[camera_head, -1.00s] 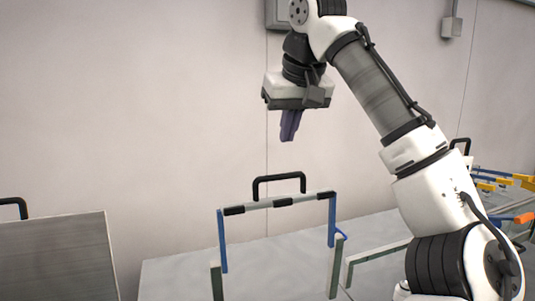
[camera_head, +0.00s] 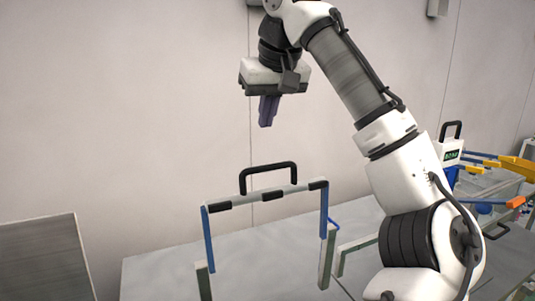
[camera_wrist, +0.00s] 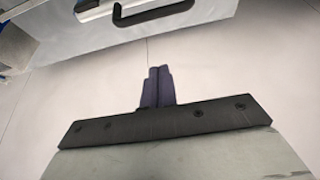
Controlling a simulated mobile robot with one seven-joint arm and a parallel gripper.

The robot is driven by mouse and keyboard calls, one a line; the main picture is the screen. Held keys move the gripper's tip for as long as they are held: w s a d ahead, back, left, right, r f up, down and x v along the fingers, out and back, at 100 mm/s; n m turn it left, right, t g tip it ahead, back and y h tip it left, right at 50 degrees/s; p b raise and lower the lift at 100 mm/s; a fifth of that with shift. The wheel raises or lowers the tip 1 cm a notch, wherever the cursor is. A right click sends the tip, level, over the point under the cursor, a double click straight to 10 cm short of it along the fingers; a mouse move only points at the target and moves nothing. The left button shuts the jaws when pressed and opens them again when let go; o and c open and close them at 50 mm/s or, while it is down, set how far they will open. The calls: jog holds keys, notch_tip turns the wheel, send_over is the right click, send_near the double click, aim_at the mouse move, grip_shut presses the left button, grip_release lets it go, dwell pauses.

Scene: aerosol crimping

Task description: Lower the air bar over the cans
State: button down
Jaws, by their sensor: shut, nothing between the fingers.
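The air bar (camera_head: 265,196) is a pale crossbar with black sections and a black arched handle (camera_head: 267,172) on top. Blue side arms (camera_head: 208,238) join it to grey-green uprights on the table, and the bar stands raised. My gripper (camera_head: 267,124) hangs above the handle, pointing down, with clear space between them. Its purple fingers are together and hold nothing. In the wrist view the fingers (camera_wrist: 157,72) are side by side, and the black handle (camera_wrist: 150,12) shows beyond them at the top edge. No cans are visible.
A grey panel (camera_head: 45,262) stands at the lower left. The grey table (camera_head: 160,272) around the frame looks clear. At the right are a white unit with a green display (camera_head: 452,155), yellow and blue bars, and an orange-tipped piece (camera_head: 515,202).

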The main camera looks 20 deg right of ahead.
notch_tip(320, 180, down, 8)
jog(key=p, duration=0.2)
jog(key=shift+s, duration=0.2)
dwell(0.3)
dwell(0.3)
